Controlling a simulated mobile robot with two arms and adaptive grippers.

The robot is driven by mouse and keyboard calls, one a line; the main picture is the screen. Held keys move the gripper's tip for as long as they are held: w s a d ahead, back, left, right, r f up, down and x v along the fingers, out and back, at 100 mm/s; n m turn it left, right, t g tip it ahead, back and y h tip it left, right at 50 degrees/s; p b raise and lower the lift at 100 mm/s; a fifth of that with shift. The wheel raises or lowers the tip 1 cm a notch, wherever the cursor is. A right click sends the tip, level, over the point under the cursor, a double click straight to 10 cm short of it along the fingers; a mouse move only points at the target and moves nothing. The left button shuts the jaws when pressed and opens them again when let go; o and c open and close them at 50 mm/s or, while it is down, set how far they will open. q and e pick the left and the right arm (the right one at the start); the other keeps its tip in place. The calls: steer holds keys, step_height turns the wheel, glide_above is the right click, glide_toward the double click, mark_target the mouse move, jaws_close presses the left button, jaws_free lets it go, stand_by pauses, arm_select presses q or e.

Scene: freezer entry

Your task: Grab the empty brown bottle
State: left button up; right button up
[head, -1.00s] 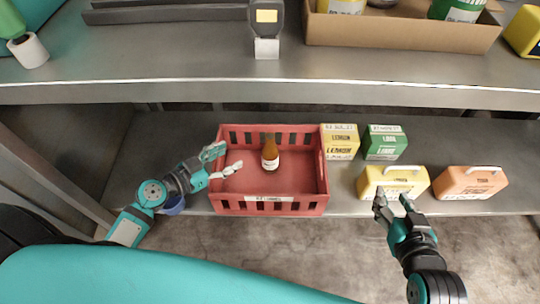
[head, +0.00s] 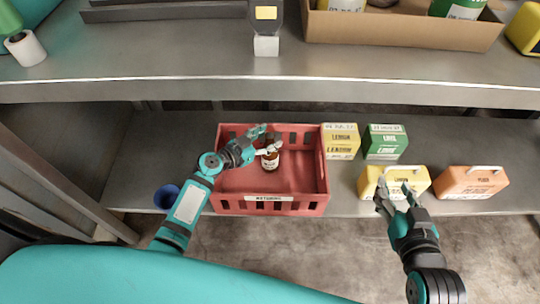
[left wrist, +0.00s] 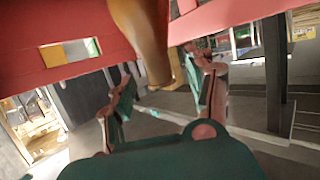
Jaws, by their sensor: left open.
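The brown bottle (head: 270,163) stands upright in the red crate (head: 262,206), toward the back and right of the middle, with a pale label on its body. My left gripper (head: 266,142) is open at the upper part of the bottle and hides some of it. In the left wrist view the bottle's brown neck (left wrist: 146,40) reaches down between the two open fingers of my left gripper (left wrist: 160,97). I cannot tell whether they touch it. My right gripper (head: 396,197) is in front of the yellow carton, apart from the crate; its fingers look spread.
The crate sits on a lower grey shelf beside a lemon box (head: 340,142), a green box (head: 385,142), a yellow handled carton (head: 408,180) and an orange one (head: 470,183). A blue cup (head: 166,196) stands left. The upper shelf edge (head: 200,91) overhangs behind.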

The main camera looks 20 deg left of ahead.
arm_select(q)
steer(key=shift+w+d+f, duration=0.2)
steer(key=shift+w+d, duration=0.1)
steer(key=shift+w, duration=0.3)
jaws_close()
steer(key=shift+r, duration=0.15)
